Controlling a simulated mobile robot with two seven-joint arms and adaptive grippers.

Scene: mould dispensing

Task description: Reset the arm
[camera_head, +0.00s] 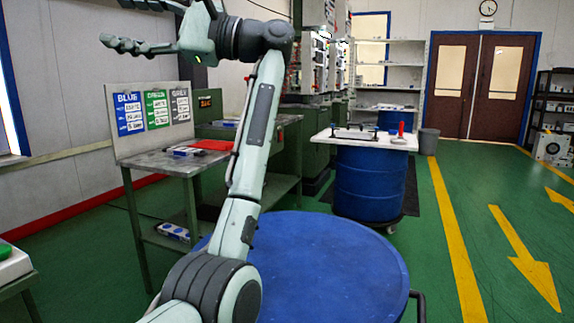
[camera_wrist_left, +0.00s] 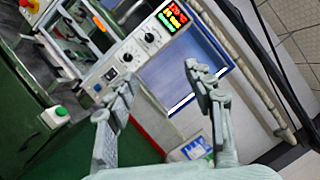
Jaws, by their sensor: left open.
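My left arm (camera_head: 258,130) rises from the bottom of the head view and bends left at the top. My left gripper (camera_head: 116,22) is at the upper left of the head view, high above the grey workbench (camera_head: 170,162). Its fingers are spread, with nothing between them, and it points left. The wrist view shows both fingers of the gripper (camera_wrist_left: 158,75) apart and empty, with a control panel (camera_wrist_left: 135,50) with knobs and a lit display beyond them. My right gripper is not in view.
A blue round top (camera_head: 330,262) fills the lower middle. A blue drum (camera_head: 370,182) carries a white board (camera_head: 372,140) with a red item (camera_head: 401,130). A label board (camera_head: 150,118) stands on the workbench. Green floor (camera_head: 430,250) is clear at the right.

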